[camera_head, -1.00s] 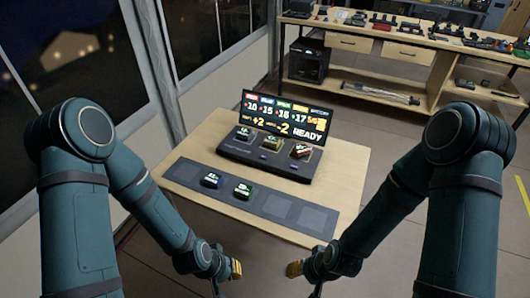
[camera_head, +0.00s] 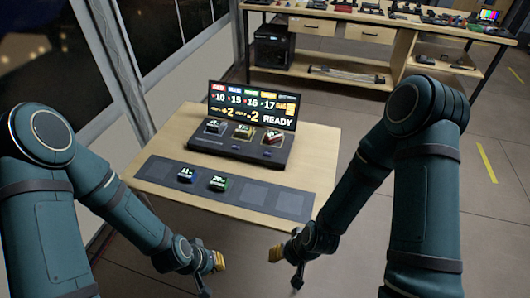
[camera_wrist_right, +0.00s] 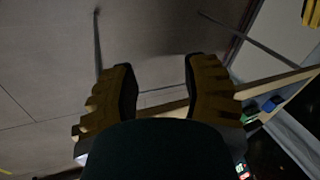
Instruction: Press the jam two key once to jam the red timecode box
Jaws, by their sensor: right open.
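The dark console (camera_head: 232,150) stands on a wooden table in the head view, with three small boxes in its top. The rightmost, with a red edge, looks like the red timecode box (camera_head: 272,137). Behind it a lit screen (camera_head: 254,106) shows coloured columns with numbers and the word READY. The jam two key is too small to make out. My right gripper (camera_head: 278,254) is open and empty, off the table's front edge; its spread fingers show in the right wrist view (camera_wrist_right: 160,88). My left gripper (camera_head: 212,272) is left of it, also off the table; its opening is unclear.
A dark mat (camera_head: 254,194) lies along the table's front, carrying a blue box (camera_head: 186,175) and a green box (camera_head: 218,183); its right squares are empty. A cluttered workbench (camera_head: 400,42) stands at the back. Windows line the left. Floor on the right is clear.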

